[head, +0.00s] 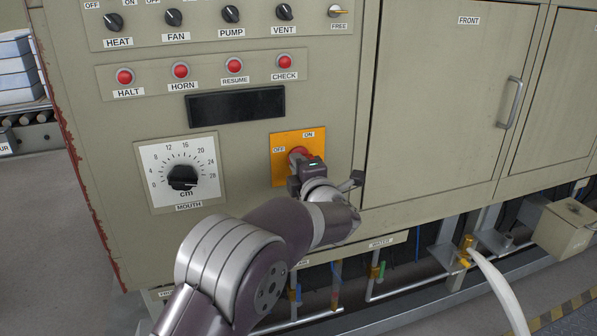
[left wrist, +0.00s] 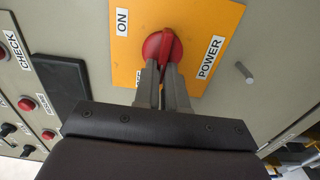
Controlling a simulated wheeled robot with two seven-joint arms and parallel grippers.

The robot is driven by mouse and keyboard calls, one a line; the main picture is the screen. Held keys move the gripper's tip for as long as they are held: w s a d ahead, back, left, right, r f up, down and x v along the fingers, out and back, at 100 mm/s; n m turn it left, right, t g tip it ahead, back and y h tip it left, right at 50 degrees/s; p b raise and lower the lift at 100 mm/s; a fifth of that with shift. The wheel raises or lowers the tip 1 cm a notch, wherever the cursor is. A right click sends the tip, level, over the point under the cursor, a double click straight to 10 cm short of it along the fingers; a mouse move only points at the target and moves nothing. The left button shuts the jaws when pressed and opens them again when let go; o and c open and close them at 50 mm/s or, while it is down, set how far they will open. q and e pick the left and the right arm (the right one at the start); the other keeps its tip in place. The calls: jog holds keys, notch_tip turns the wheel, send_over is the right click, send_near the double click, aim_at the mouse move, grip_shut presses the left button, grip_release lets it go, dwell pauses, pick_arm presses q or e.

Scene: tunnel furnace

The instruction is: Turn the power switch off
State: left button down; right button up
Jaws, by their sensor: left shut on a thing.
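The power switch is a red rotary knob (left wrist: 162,45) on a yellow-orange plate (left wrist: 195,20) marked ON, POWER and a mostly hidden OFF. In the head view the red knob (head: 299,154) shows above my left gripper (head: 301,165), with OFF at its left and ON above right. My left gripper (left wrist: 163,76) is shut on the knob's raised handle, one finger on each side. In the left wrist view the handle runs nearly up and down, roughly in line with the OFF side. Which end points is unclear. My right gripper is not in view.
The MOUTH dial (head: 183,177), a dark display (head: 236,105) and a row of red buttons (head: 181,70) sit left of and above the switch. A door handle (head: 509,103) stands out at right. Pipes and valves (head: 380,270) run below the panel.

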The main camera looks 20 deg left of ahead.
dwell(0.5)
pick_arm(q)
jog(key=c, duration=1.2)
grip_release()
jog(key=p+v, duration=0.1)
jog(key=v, duration=1.1)
jog(key=shift+s+d, duration=0.2)
jog(key=shift+s, duration=0.1)
